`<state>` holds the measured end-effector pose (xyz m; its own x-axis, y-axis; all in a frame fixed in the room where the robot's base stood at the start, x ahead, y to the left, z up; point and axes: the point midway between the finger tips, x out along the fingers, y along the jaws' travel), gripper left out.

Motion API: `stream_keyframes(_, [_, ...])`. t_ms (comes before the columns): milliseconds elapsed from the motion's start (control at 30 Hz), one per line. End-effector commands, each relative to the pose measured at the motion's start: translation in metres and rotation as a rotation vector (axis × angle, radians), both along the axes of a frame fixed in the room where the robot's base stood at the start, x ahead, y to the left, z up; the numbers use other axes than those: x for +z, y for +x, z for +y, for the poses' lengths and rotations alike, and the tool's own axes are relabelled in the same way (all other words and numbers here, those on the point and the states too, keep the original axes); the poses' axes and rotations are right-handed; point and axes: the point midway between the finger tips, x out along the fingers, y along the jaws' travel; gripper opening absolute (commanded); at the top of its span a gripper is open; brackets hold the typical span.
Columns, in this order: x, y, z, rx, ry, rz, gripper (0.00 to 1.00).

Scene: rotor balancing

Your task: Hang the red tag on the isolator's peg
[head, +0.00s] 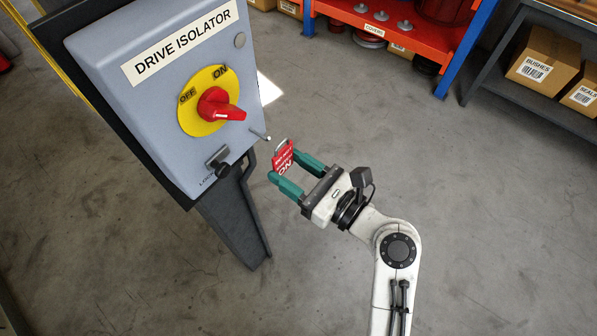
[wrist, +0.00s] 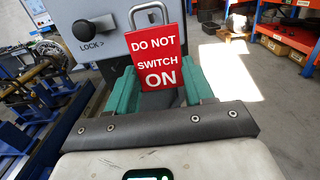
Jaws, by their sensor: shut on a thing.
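The red tag (head: 284,158) reads "DO NOT SWITCH ON" in the wrist view (wrist: 158,60) and has a metal loop (wrist: 148,14) at its top. My gripper (head: 290,170) has green fingers and is shut on the tag, holding it upright with the loop up. The grey drive isolator box (head: 150,90) stands to the left in the head view. Its thin metal peg (head: 260,135) sticks out from the lower right side. The tag is just right of and slightly below the peg, apart from it in the head view. The peg cannot be made out in the wrist view.
The isolator has a red rotary switch (head: 218,105) on a yellow disc, and a black lock knob (head: 222,169) below it. A dark post (head: 235,225) carries the box. An orange shelf (head: 400,38) and cardboard boxes (head: 543,58) stand at the back. The floor around my arm is clear.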

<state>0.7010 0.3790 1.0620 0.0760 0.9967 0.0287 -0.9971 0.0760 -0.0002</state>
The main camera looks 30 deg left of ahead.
Motion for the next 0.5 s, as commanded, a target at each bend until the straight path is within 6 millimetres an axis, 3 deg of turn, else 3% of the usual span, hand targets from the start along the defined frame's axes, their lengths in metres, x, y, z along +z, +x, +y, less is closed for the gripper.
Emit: stream_keyframes(500, [-0.004, 0.001, 0.024, 0.001, 0.002, 0.000, 0.25])
